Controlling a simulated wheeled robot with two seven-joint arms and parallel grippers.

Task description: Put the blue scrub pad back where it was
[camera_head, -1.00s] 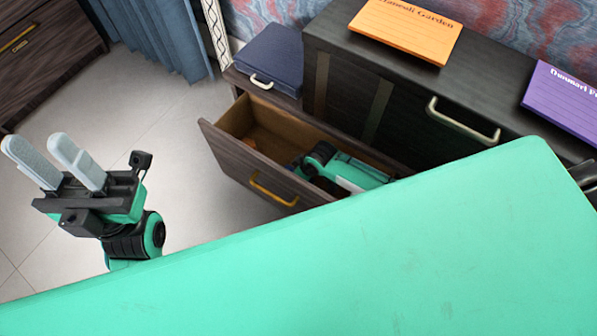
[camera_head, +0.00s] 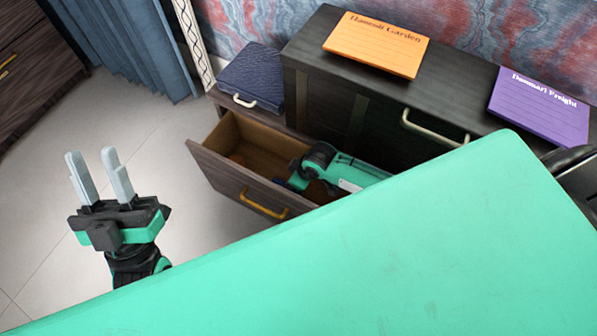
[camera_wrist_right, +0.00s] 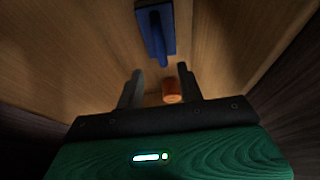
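The blue scrub pad (camera_wrist_right: 155,28), a flat blue block with a long blue handle, lies in the open drawer in the right wrist view. My right gripper (camera_wrist_right: 160,72) is open inside the drawer. Its fingers are short of the pad and apart from it, with nothing held. In the head view my right arm reaches into the drawer (camera_head: 225,176); its fingers are hidden there and only a small blue patch shows beside it. My left gripper (camera_head: 100,177) is open and empty, raised over the floor at the left.
An orange cylinder (camera_wrist_right: 171,90) sits in the drawer near the right finger. Drawer walls stand close on both sides. A dark blue case (camera_head: 252,77) lies behind the drawer. An orange sign (camera_head: 376,44) and a purple sign (camera_head: 540,106) lie on the dark cabinet (camera_head: 310,55).

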